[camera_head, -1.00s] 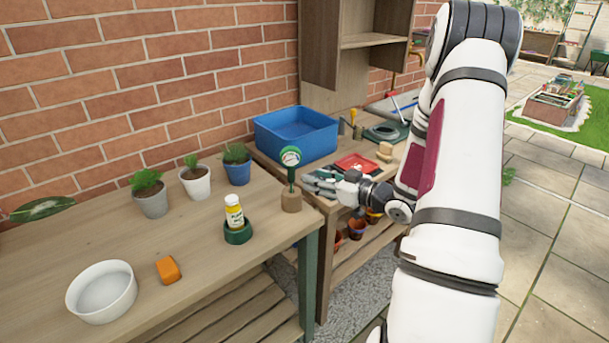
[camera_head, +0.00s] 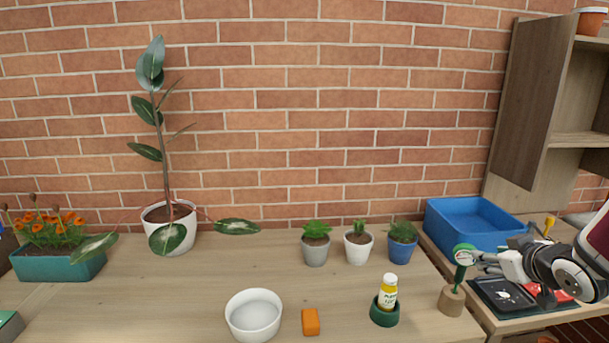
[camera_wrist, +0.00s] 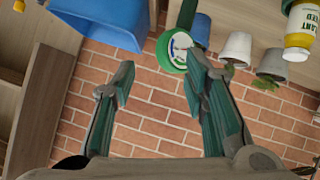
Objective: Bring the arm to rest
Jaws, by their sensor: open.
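My gripper (camera_head: 482,262) is at the right of the head view, reaching left over the tray by the blue tub. In the wrist view my gripper (camera_wrist: 158,80) shows two green-padded fingers spread apart with nothing between them. A green meter with a round white dial (camera_head: 464,255) stands upright in a wooden block (camera_head: 452,300), close to my fingertips. In the wrist view the dial (camera_wrist: 172,50) lies beyond the fingers, partly overlapped by the right finger. I cannot tell whether they touch. Most of my arm is outside the head view.
A blue tub (camera_head: 470,240) stands behind my gripper. Three small potted plants (camera_head: 358,248) stand to its left. An orange block (camera_head: 311,322) and white bowl (camera_head: 254,325) are on the bench front.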

